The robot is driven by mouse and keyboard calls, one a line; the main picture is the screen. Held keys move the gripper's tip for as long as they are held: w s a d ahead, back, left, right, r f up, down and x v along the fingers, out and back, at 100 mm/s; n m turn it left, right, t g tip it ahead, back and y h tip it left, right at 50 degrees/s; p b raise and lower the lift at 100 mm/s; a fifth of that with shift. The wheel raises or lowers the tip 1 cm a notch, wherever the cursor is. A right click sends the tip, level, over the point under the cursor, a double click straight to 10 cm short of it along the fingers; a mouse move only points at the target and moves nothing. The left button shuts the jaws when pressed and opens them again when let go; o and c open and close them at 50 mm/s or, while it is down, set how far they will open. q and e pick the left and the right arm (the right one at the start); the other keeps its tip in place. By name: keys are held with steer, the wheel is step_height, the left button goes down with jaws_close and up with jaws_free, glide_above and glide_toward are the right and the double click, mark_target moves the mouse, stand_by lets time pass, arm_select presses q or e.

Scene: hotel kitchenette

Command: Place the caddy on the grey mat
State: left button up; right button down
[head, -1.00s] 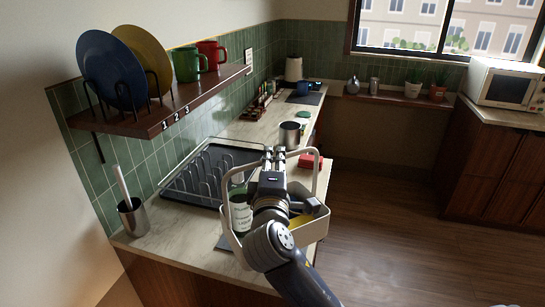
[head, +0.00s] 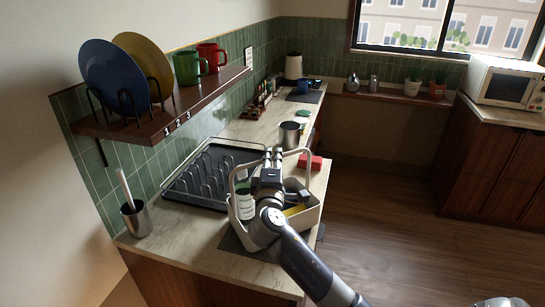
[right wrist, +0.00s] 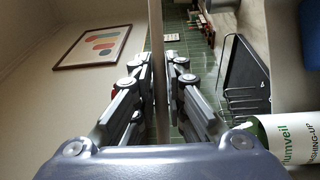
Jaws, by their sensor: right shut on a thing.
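The caddy (head: 306,218) is a cream open box with a tall loop handle. It holds a green bottle with a white label (head: 245,203) and a yellow item (head: 294,211). My right gripper (head: 273,160) is shut on the top bar of the handle, which runs between the fingers in the right wrist view (right wrist: 158,70). The caddy looks upright over the grey mat (head: 232,243), whose dark edge shows at its left and front. My arm hides part of the caddy's near side, and I cannot tell whether its base touches the mat. My left gripper is not in view.
A black dish rack (head: 193,199) stands left of the caddy, close to it. A red item (head: 310,162) and a metal pot (head: 290,134) are behind. A steel utensil cup (head: 137,218) is at the near left. A shelf (head: 150,128) juts from the wall.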

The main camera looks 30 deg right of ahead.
steer(key=c, duration=1.8)
jaws_free()
steer(key=shift+o, duration=0.8)
steer(key=shift+s+a, duration=0.1)
steer(key=shift+s+a+f, duration=0.1)
steer(key=shift+s+a, duration=0.1)
steer(key=shift+s, duration=0.05)
steer(key=b+v, duration=0.3)
steer(key=v, duration=0.8)
steer(key=shift+s, duration=0.15)
steer(key=shift+a, duration=0.15)
